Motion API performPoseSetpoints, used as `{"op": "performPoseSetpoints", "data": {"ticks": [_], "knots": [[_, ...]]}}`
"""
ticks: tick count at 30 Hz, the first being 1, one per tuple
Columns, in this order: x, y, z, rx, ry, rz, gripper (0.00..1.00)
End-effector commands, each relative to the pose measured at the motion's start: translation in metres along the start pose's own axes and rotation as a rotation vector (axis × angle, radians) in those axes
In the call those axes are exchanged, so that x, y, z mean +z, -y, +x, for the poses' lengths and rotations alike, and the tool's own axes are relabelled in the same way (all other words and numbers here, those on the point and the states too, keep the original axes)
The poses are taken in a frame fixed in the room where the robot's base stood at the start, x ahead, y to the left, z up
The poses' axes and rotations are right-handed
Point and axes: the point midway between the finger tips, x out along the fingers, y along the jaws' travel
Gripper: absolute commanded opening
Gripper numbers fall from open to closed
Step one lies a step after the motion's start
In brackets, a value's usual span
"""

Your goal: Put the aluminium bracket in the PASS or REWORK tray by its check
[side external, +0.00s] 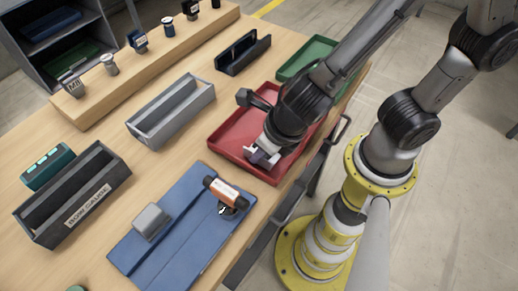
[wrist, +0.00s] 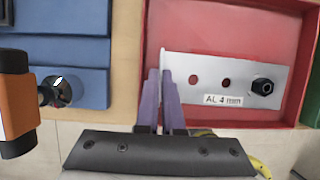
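The aluminium bracket (wrist: 235,75) is a pale plate labelled "AL 4 mm", with two dark holes and a black nut or bolt head near its right end. In the wrist view it is over or on the floor of the red tray (wrist: 200,20). My gripper (wrist: 160,75) has its purple fingers close together around the bracket's upright left edge. In the side view my gripper (side external: 264,158) is low inside the red tray (side external: 225,147), and the bracket is mostly hidden. I cannot tell whether the bracket touches the floor. A green tray (side external: 290,70) lies behind, partly hidden by my arm.
A blue fixture (side external: 180,245) with a grey block (side external: 151,221) and an orange-black cylinder (side external: 222,191) stands left of the red tray. A grey trough (side external: 150,125), a labelled gauge trough (side external: 100,205) and a dark holder (side external: 225,62) stand on the table. Bare wood lies between them.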

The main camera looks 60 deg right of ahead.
Motion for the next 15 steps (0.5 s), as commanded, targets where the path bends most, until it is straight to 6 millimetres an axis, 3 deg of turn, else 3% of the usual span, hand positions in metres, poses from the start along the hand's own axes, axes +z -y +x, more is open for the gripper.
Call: {"op": "performPoseSetpoints", "data": {"ticks": [5,6,8,15], "knots": [[-0.0016,0.0004,0.0029,-0.001,-0.001,-0.002,0.0],[-0.0019,0.0005,0.0031,-0.002,-0.002,-0.001,0.1],[-0.0019,0.0006,0.0031,-0.002,-0.002,-0.001,0.17],[-0.0016,0.0004,0.0027,-0.001,-0.002,-0.001,0.17]]}}
